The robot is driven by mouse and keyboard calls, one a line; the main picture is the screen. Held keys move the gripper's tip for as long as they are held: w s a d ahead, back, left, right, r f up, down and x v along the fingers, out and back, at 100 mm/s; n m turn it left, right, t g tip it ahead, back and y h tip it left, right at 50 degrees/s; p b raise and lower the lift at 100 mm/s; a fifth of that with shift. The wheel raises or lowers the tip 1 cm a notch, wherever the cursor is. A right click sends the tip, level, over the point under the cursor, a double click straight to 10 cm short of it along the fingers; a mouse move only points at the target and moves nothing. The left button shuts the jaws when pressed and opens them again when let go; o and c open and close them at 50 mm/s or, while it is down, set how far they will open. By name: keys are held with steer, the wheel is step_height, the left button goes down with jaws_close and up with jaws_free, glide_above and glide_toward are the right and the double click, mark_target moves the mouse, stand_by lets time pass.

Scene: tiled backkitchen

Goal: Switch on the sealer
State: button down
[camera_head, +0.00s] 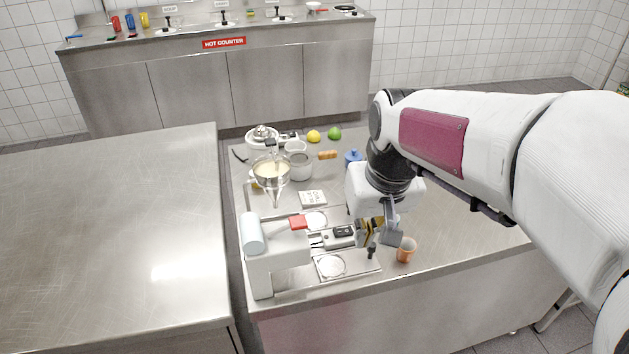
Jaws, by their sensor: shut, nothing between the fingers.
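The sealer appears to be the white machine (272,258) at the front left of the steel counter, with a pale blue cylinder on top and a red part (298,222) at its right end. A small pale unit with a dark face (343,232) sits to its right; I cannot tell whether it belongs to the sealer. My gripper (371,254) points down just right of that unit. Its fingers are shut with nothing between them. I cannot tell whether they touch anything. Any switch is too small to make out, and its state does not show.
An orange cup (406,249) stands close right of my gripper. A funnel (272,173), a grey pot (300,166), a lemon (313,136) and a lime (334,133) stand behind. The left counter (110,240) is bare.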

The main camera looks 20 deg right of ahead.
steer(key=w+d+r+n, duration=0.1)
steer(key=w, duration=1)
steer(key=shift+w+d+r+t, duration=0.3)
steer(key=shift+d+r, duration=0.05)
steer(key=shift+f, duration=0.1)
glide_above(337, 230)
steer(key=f, duration=0.7)
steer(key=s+f, duration=0.1)
steer(key=f, duration=0.3)
steer(key=shift+d+f, duration=0.2)
steer(key=shift+f, duration=0.1)
steer(key=shift+a+f, duration=0.15)
steer(key=shift+f, duration=0.75)
